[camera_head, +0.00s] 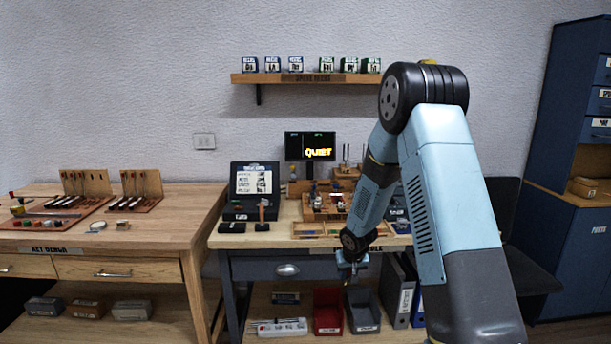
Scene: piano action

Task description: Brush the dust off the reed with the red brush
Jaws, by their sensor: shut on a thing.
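My gripper (354,268) hangs pointing down in front of the workbench's front edge, below the bench top. It is shut on a small thin thing, too small here to identify; I cannot tell whether it is the red brush. A shallow wooden tray (303,235) lies along the front of the bench top, with small coloured items in it. Behind it stands a wooden block (318,214) with several small parts. I cannot make out the reed or any dust on it at this size. My arm covers the right part of the bench.
The workbench (222,243) holds a dark case (254,184) and a screen reading QUIET (319,153). A red bin (328,312) and a grey bin (363,310) stand below. A key bench (168,225) is at left, a wall shelf (300,78) above, a blue cabinet (570,130) at right.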

